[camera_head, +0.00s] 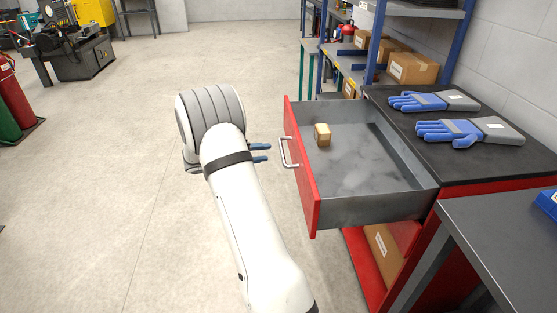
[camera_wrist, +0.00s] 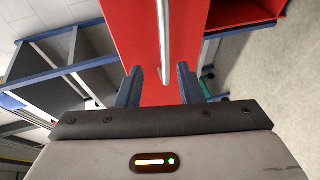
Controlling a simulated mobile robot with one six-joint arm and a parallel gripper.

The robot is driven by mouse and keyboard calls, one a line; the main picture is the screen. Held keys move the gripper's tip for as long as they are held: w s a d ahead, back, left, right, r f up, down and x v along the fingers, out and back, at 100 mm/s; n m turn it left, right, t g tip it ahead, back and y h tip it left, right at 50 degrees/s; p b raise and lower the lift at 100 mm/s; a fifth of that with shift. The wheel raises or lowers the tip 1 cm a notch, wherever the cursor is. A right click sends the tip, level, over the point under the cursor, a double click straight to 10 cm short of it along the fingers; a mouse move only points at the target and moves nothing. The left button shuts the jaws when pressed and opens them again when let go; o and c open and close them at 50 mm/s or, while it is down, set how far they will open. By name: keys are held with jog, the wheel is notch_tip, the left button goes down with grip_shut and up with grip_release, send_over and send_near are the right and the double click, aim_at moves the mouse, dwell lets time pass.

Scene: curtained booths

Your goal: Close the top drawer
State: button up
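The top drawer (camera_head: 365,210) is pulled out of the red cabinet with the dark top, and its inside is open to view. Its red front (camera_head: 301,165) carries a silver handle (camera_head: 286,153). A small brown block (camera_head: 322,135) sits inside the drawer near the front. My gripper (camera_head: 262,152) is just left of the handle in the head view, with a gap between them. In the wrist view my gripper (camera_wrist: 159,85) has its two blue fingers apart with nothing between them. The handle (camera_wrist: 165,40) shows beyond the fingertips, against the red drawer front (camera_wrist: 135,35).
Two blue and grey gloves (camera_head: 455,130) lie on the cabinet top (camera_head: 400,120). A cardboard box (camera_head: 384,250) sits in the open space below the drawer. A dark table (camera_head: 510,235) stands at the lower right. Shelves with boxes (camera_head: 413,68) stand behind.

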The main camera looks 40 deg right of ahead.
aim_at(281, 149)
jog(key=x, duration=0.5)
jog(key=w+x, duration=0.1)
jog(key=x, duration=0.2)
jog(key=shift+s+d+f, duration=0.1)
jog(key=shift+d+f, duration=0.15)
jog(key=shift+f, duration=0.1)
grip_shut()
